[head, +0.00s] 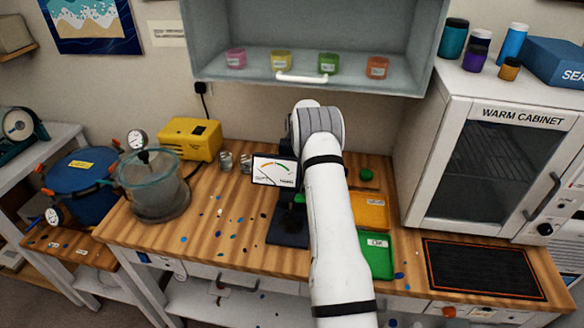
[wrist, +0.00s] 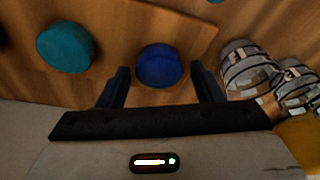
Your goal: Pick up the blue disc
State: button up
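The blue disc (wrist: 159,67) lies on a wooden surface in the wrist view. My gripper (wrist: 160,80) is open, with one dark finger on each side of the disc and a visible gap on both sides. The disc appears between or just beyond the fingertips; I cannot tell the height left. In the head view my white arm reaches over the bench, and neither the gripper nor this blue disc can be made out there.
A teal disc (wrist: 65,47) lies left of the blue one. Glass jars (wrist: 250,70) stand close to the right finger. In the head view, a meter (head: 275,171), a yellow tray (head: 371,222) and a green tray (head: 374,266) flank my arm.

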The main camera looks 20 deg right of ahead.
jog(key=c, duration=0.8)
jog(key=shift+r, duration=0.1)
jog(key=shift+c, duration=0.2)
jog(key=shift+r+b, duration=0.3)
jog(key=shift+r, duration=0.2)
notch_tip(320, 180, up, 6)
jog(key=shift+f+b, duration=0.15)
jog(key=shift+b, duration=0.95)
jog(key=s+d+b, duration=0.1)
jog(key=s+d, duration=0.2)
jog(key=d, duration=0.1)
jog(key=s+d+b, duration=0.2)
jog(key=s+d, duration=0.2)
jog(key=d, duration=0.1)
jog(key=s+d+b, duration=0.1)
jog(key=s+d, duration=0.3)
jog(key=d, duration=0.1)
jog(key=shift+s+b, duration=0.1)
jog(key=shift+b, duration=0.25)
